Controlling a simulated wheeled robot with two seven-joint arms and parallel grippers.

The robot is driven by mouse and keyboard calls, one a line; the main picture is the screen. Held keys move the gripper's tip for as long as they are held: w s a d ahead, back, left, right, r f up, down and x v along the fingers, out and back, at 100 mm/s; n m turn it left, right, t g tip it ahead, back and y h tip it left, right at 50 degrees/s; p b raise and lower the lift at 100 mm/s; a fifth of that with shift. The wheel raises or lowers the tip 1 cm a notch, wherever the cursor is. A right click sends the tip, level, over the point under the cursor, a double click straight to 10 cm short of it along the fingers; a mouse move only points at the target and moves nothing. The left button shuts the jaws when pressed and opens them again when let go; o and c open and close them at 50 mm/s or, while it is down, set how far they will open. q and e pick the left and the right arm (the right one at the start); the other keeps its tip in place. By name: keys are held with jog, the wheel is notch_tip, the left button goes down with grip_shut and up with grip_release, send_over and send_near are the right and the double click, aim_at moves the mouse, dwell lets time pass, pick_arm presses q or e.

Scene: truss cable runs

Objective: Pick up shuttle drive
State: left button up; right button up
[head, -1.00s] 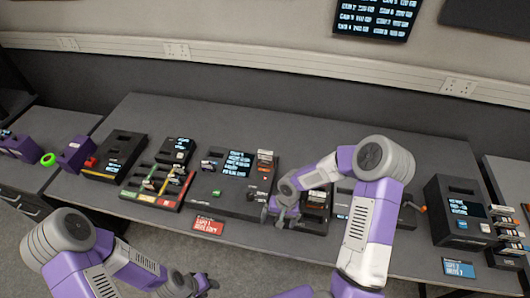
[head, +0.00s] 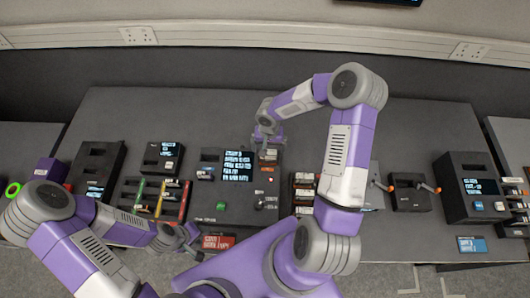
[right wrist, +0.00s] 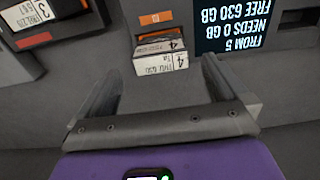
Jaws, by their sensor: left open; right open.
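A small drive with a white label and a dark, orange-edged body (right wrist: 160,58) sits in a slot of the dark console (head: 228,209); in the right wrist view its label shows a 4. In the head view it shows as a pale block (head: 267,156) near the console's upper right. I cannot read the word shuttle on it. My right gripper (head: 268,138) is open and empty at the drive's far side; in the right wrist view its fingers (right wrist: 163,88) are spread, with the drive just ahead between them. My left gripper (head: 190,241) is open and empty near the table's front edge.
The console's lit screen (head: 237,165) is left of the drive. A rack of several drives (head: 303,192) stands to the right, a coloured tray (head: 156,198) to the left. A red sign (head: 217,242) lies at the front edge. The table's back strip is mostly clear.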

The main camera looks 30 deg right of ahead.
aim_at(268, 154)
jog(key=shift+s+f, duration=0.2)
jog(key=shift+f, duration=0.25)
jog(key=shift+w+f+p, duration=0.2)
jog(key=shift+f+p, duration=0.3)
jog(key=shift+f, duration=2)
jog(key=c, duration=1.2)
